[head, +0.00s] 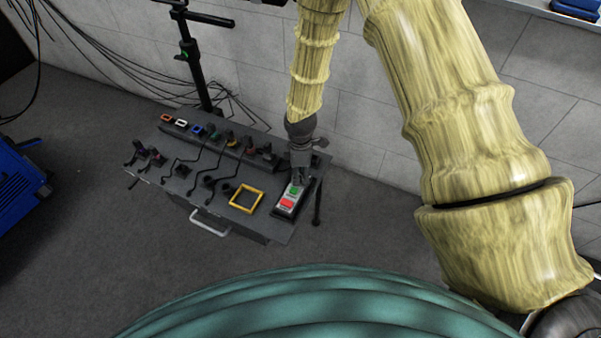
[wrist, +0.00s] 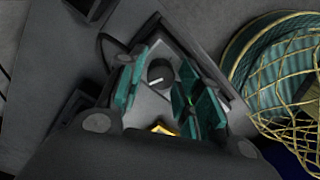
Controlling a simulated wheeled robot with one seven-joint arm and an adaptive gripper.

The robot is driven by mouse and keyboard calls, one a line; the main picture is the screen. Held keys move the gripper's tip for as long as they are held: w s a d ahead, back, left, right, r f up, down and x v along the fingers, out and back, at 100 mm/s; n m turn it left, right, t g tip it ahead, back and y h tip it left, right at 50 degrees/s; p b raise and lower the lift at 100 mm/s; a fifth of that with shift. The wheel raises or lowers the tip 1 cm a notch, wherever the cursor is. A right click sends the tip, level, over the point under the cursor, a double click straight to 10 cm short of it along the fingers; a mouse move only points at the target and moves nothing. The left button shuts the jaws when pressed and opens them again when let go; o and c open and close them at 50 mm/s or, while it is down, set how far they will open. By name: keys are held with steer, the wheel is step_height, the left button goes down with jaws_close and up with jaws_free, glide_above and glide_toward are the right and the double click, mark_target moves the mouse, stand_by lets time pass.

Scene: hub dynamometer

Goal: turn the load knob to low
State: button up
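A round dark knob (wrist: 160,73) with a white pointer line shows in the wrist view, on the grey panel between my fingers. Its pointer mark lies toward the lower left of the knob in that picture. I cannot read any scale marks. My gripper (wrist: 165,92) is open, with teal finger pads on either side of the knob and apart from it. In the head view my gripper (head: 299,177) points down over the right end of the console (head: 180,187), by the green and red button box (head: 288,201). I cannot tell the knob for sure in that view.
The console also bears a yellow square frame (head: 246,198), several levers and a row of coloured parts. A pale handle (head: 208,222) is on its front. A black stand (head: 192,62) and cables are behind it. A blue machine (head: 18,185) stands left. The floor between is clear.

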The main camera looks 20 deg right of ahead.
steer(key=c, duration=0.8)
steer(key=shift+o, duration=0.2)
steer(key=shift+r+m, duration=0.1)
steer(key=shift+m, duration=0.2)
steer(key=m+p, duration=0.2)
steer(key=m, duration=0.1)
steer(key=m+p, duration=0.2)
steer(key=m, duration=0.3)
steer(key=o, duration=0.8)
steer(key=shift+c, duration=0.2)
